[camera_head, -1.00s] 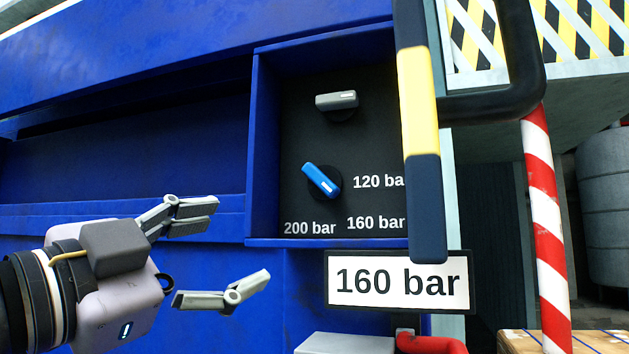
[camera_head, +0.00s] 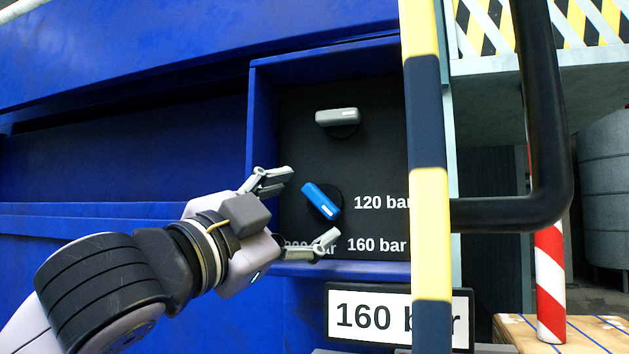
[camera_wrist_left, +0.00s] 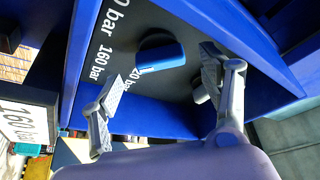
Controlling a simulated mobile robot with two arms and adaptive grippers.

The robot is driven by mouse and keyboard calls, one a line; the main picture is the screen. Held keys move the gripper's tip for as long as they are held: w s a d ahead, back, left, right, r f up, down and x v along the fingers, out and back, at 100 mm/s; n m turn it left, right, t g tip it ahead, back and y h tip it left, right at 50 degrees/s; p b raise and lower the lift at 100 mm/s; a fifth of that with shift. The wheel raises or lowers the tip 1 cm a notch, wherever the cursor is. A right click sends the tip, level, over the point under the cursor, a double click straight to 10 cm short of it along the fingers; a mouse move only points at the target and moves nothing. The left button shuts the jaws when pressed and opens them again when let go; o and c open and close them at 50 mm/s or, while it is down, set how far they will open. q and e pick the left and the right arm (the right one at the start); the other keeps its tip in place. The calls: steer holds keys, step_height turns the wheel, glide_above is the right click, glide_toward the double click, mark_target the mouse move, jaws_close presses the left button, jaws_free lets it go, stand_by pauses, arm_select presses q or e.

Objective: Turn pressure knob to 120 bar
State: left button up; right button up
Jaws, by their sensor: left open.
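The blue pressure knob (camera_head: 321,202) sits on the black panel (camera_head: 375,150), its white mark pointing down and right, between the 120 bar and 160 bar labels. My left gripper (camera_head: 306,208) is open in front of the panel, one finger above and left of the knob, the other below it. The fingers appear apart from the knob. In the left wrist view the knob (camera_wrist_left: 161,58) lies ahead, between the fingertips of my open left gripper (camera_wrist_left: 160,85). The gripper partly hides the 200 bar label. A white sign (camera_head: 370,316) reads 160 bar. My right gripper is not in view.
A grey knob (camera_head: 338,117) sits above the blue one. The blue housing (camera_head: 264,130) frames the recessed panel. A yellow and dark striped bar (camera_head: 429,130) and a black tubular handle (camera_head: 545,190) stand to the right, the bar covering part of the sign.

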mark_target(316, 205)
arm_select(q)
steer(key=shift+p+x, duration=0.65)
steer(key=shift+x, duration=1.3)
steer(key=shift+c, duration=0.4)
steer(key=shift+f, duration=0.15)
steer(key=c, duration=1.1)
